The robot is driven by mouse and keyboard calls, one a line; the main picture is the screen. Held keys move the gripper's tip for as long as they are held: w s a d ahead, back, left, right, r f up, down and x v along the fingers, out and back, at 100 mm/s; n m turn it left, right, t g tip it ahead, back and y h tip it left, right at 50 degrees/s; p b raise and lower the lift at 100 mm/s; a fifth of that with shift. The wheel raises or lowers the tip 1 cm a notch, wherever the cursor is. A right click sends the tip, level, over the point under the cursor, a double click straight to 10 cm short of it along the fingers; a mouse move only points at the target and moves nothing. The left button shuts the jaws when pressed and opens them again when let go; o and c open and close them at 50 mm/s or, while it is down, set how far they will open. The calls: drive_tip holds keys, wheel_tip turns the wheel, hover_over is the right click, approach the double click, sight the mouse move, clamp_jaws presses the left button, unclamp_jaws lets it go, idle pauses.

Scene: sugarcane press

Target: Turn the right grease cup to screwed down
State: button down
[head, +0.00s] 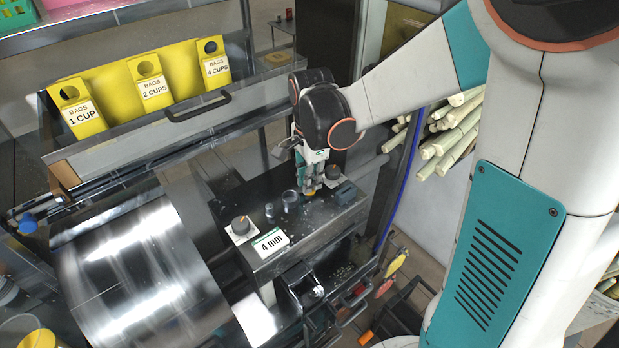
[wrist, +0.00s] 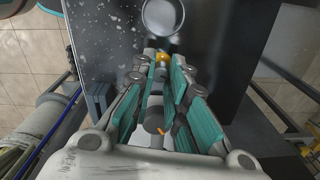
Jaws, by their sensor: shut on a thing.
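The right grease cup shows as a small brass-yellow piece (wrist: 162,59) between my fingertips in the wrist view. In the head view my gripper (head: 309,187) points down at the right part of the dark press top (head: 322,212), and a bit of yellow shows at its tips. In the wrist view my gripper (wrist: 163,62) has its teal-padded fingers shut on the cup. The fingers hide most of the cup, so I cannot tell how far down it is screwed.
A dark knob with an orange pointer (head: 333,172) stands right beside my gripper. Another knob (head: 241,225) and a "4 mm" sign (head: 270,242) are at the left end. A shiny metal drum (head: 140,270) lies further left.

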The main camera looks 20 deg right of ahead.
drive_tip(key=c, duration=1.5)
unclamp_jaws()
drive_tip(key=shift+c, duration=0.2)
wheel_tip(320, 180, up, 12)
drive_tip(key=shift+s, duration=0.2)
drive_tip(key=s+f+n+t+b, duration=0.2)
drive_tip(key=s+n+t, duration=0.5)
drive_tip(key=s+n, duration=0.7)
drive_tip(key=shift+s+d+n, duration=0.15)
drive_tip(key=shift+s+n, duration=0.2)
drive_tip(key=shift+n, duration=0.85)
